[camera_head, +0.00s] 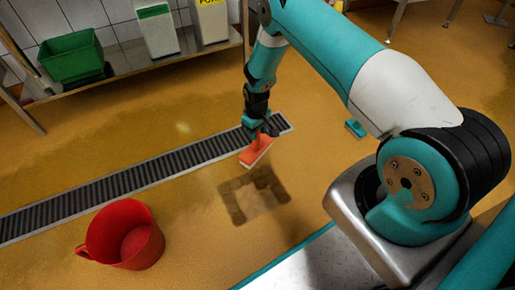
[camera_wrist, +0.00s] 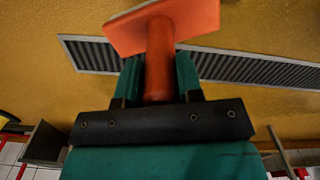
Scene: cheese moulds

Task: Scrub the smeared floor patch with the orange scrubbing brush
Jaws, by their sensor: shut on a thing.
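The orange scrubbing brush (camera_head: 256,151) is in my gripper (camera_head: 262,130), which is shut on its handle. In the wrist view the brush (camera_wrist: 165,28) shows its orange block, with the round handle between the two green fingers of my gripper (camera_wrist: 158,80). In the head view the brush is tilted, near the upper edge of the smeared floor patch (camera_head: 238,215). The patch is a dark brown, blocky smear with a lighter area inside. I cannot tell whether the bristles touch the floor.
A long drain grate (camera_head: 120,178) crosses the floor behind the patch. A red bucket (camera_head: 147,243) stands at the lower left. A teal brush (camera_head: 355,128) lies right of the patch. A shelf (camera_head: 150,70) at the back holds a green crate (camera_head: 72,58) and white containers (camera_head: 158,30).

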